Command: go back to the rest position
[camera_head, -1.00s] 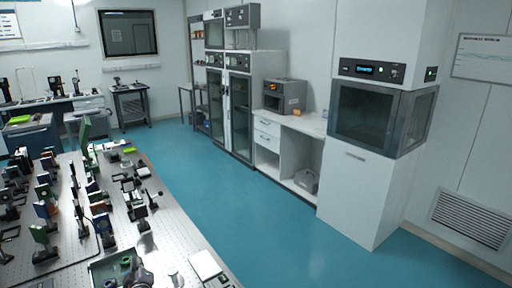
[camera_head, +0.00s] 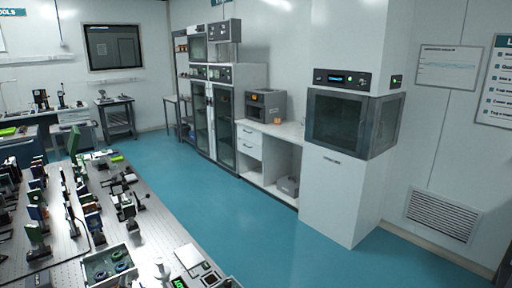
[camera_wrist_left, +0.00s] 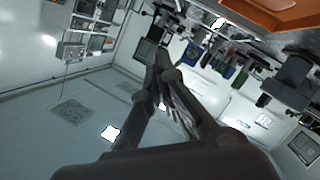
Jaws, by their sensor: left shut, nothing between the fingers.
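My left gripper (camera_wrist_left: 163,62) shows in the left wrist view, its two dark fingers closed together at the tips with nothing between them. It is clear of the things around it. In the head view I cannot clearly make out either gripper. My right gripper is not in view. The optical table (camera_head: 62,268) fills the lower left of the head view, with several mounted optics standing on it.
A tray with dark rings (camera_head: 108,262) and a device with a green display (camera_head: 181,283) are near the table's front edge. The blue floor (camera_head: 235,215) is open to the right. A white cabinet (camera_head: 338,200) and shelf unit (camera_head: 268,168) line the wall.

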